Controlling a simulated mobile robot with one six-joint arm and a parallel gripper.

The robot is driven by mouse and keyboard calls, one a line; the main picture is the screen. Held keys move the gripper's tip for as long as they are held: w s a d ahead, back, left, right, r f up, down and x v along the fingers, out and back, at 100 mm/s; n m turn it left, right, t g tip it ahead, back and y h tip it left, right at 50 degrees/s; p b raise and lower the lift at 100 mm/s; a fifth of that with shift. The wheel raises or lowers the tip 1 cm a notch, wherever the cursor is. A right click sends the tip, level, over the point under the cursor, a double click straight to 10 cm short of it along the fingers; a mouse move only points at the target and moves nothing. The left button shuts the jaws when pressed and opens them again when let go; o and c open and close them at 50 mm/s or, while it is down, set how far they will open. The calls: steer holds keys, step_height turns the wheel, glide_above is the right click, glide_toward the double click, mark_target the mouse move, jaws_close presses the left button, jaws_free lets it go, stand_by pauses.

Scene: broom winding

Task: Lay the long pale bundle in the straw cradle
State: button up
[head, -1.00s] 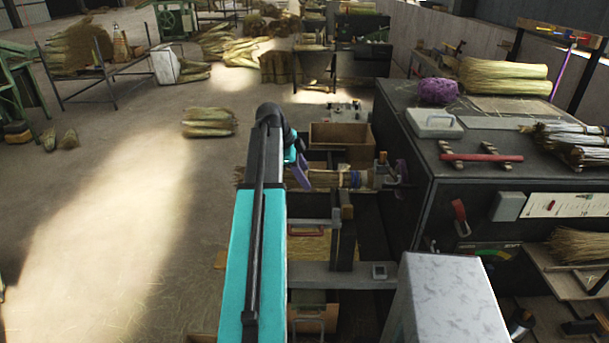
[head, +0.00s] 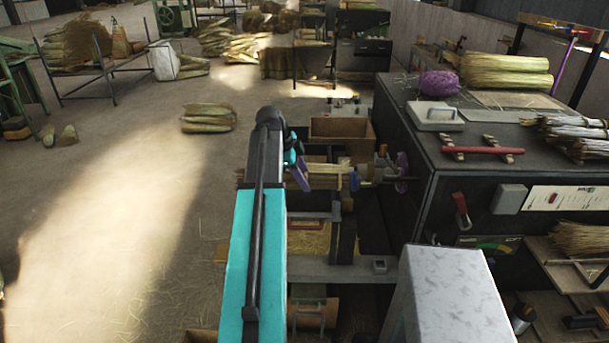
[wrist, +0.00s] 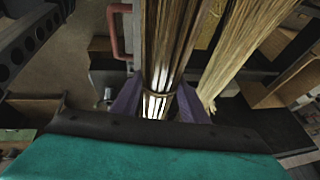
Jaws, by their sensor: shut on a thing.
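My gripper (head: 299,170), with purple fingers, is beyond the end of my teal arm in the head view. In the head view a length of bundle (head: 328,182) shows right of my gripper; my arm hides much of the rest. A second straw bundle (wrist: 240,50) lies at a slant right of the held one in the wrist view. I cannot tell clearly which part is the straw cradle; a straw-filled tray (head: 333,270) sits below.
A dark bench (head: 470,180) stands close on the right, with a winding head (head: 390,178) at its left side. A wooden box (head: 342,130) is just beyond my gripper. The floor on the left is mostly open, with a straw bundle (head: 208,117) on it.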

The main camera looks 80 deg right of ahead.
steer(key=shift+f+b, duration=1.5)
steer(key=shift+f, duration=1.5)
steer(key=o, duration=1.1)
steer(key=shift+o, duration=0.2)
steer(key=shift+r, duration=0.1)
steer(key=b+v, duration=0.3)
steer(key=v, duration=1)
steer(key=shift+r+b, duration=0.25)
steer(key=shift+b, duration=0.1)
steer(key=shift+w+r, duration=0.1)
steer(key=shift+w, duration=0.05)
